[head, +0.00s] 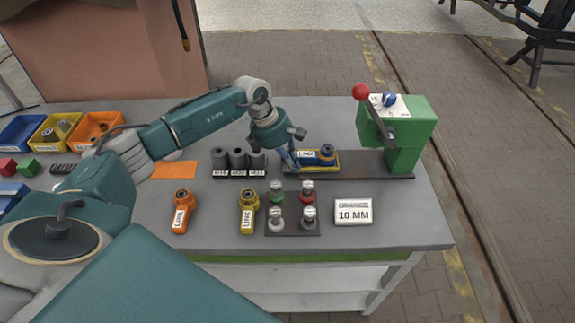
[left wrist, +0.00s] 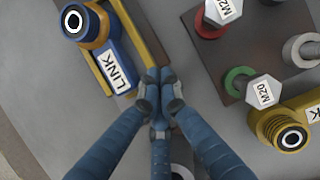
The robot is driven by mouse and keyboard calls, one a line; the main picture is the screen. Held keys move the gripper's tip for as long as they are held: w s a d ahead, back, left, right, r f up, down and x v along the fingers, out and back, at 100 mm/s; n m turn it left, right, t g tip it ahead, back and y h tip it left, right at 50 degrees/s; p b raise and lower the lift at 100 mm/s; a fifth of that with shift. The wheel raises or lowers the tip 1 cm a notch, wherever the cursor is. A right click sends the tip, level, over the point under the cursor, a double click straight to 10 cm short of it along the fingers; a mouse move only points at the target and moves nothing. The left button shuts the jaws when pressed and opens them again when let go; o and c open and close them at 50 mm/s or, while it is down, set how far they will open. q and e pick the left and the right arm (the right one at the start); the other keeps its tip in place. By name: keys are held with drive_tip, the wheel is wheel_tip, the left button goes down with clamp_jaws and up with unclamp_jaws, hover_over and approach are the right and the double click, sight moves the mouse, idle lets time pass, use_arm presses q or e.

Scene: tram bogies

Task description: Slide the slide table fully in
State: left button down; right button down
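The slide table (head: 333,169) is a yellow-edged plate with a blue LINK part (head: 318,157) in it. It sits on the left part of a dark rail (head: 372,165) that leads right to a green press (head: 408,140). In the left wrist view the table's yellow edge (left wrist: 139,32) and the blue link (left wrist: 108,58) also show. My left gripper (head: 292,165) is at the table's left end. In the left wrist view its fingertips (left wrist: 158,76) are together with nothing seen between them, beside the link's end; I cannot tell whether they touch the table. My right gripper is out of view.
The press has a red-knobbed lever (head: 361,92). Grey cylinders (head: 238,162) stand left of the gripper. In front are a bolt tray (head: 292,229), a yellow link (head: 249,210), an orange link (head: 183,211) and a 10 MM block (head: 353,212). The rail between table and press is clear.

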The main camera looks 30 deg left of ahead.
sight(338, 169)
use_arm(q)
drive_tip(key=w+d+b, duration=0.2)
drive_tip(key=d, duration=0.1)
drive_tip(key=w+d+b, duration=0.1)
drive_tip(key=w+d, duration=0.1)
drive_tip(key=d, duration=0.2)
drive_tip(key=w+d+b, duration=0.2)
drive_tip(key=d, duration=0.2)
drive_tip(key=shift+w+f+b, duration=0.15)
drive_tip(key=shift+w+b, duration=0.15)
drive_tip(key=shift+w, duration=0.05)
drive_tip(key=shift+a, duration=0.15)
